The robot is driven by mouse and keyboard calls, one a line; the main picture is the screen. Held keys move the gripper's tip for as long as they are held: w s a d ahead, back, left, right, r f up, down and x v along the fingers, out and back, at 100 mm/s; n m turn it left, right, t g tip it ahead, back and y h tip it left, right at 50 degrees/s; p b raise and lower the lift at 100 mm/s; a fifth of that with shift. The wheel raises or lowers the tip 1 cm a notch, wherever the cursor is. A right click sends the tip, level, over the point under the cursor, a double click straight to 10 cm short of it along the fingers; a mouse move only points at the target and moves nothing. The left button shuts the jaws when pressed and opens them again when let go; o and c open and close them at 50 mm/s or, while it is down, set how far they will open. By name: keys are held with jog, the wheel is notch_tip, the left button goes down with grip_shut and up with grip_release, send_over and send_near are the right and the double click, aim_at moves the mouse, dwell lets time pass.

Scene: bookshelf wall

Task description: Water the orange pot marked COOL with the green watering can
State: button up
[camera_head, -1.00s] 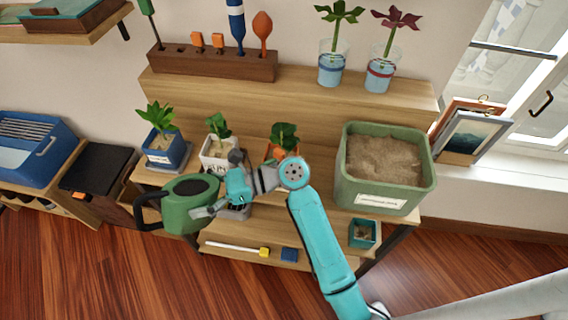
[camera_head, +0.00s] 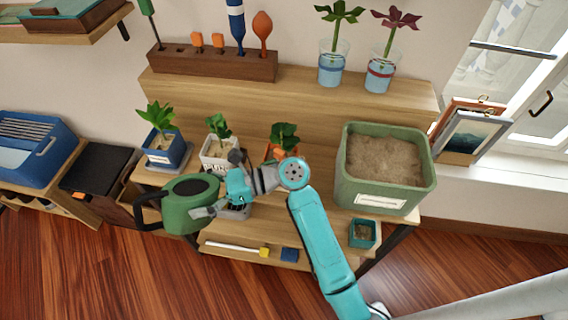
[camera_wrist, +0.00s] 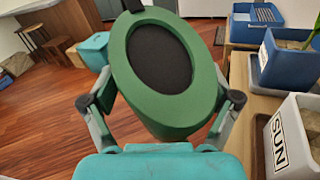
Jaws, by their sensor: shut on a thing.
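The green watering can (camera_head: 182,214) is held in front of the shelf, left of my arm. It has a dark round opening and a black handle at its left. My gripper (camera_head: 212,209) is shut on the can's body; in the wrist view the fingers (camera_wrist: 162,108) press the green can (camera_wrist: 197,112) from both sides. The orange pot (camera_head: 270,153) stands on the shelf with a green plant (camera_head: 284,136), right of the white pot. My arm hides most of that pot, and its label is not visible.
A white pot (camera_head: 209,161) and a blue pot (camera_head: 178,152) with plants stand left of the orange pot. The white pot reads SUN in the wrist view (camera_wrist: 279,147). A large green sand bin (camera_head: 350,192) stands right. A tool rack (camera_head: 200,63) and glasses stand on the upper shelf.

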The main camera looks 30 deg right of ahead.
aim_at(163, 209)
jog(key=shift+f+n+h, duration=0.4)
jog(key=shift+f+h, duration=0.9)
jog(key=shift+f, duration=0.25)
jog(key=shift+s+a+r, duration=0.1)
jog(key=shift+a+r, duration=0.6)
jog(key=shift+a, duration=0.6)
jog(key=shift+s+a+r, duration=0.15)
jog(key=shift+a+r, duration=0.5)
jog(key=shift+a, duration=0.6)
jog(key=shift+s+a+r, duration=0.1)
jog(key=shift+a+r, duration=0.6)
jog(key=shift+a, duration=0.6)
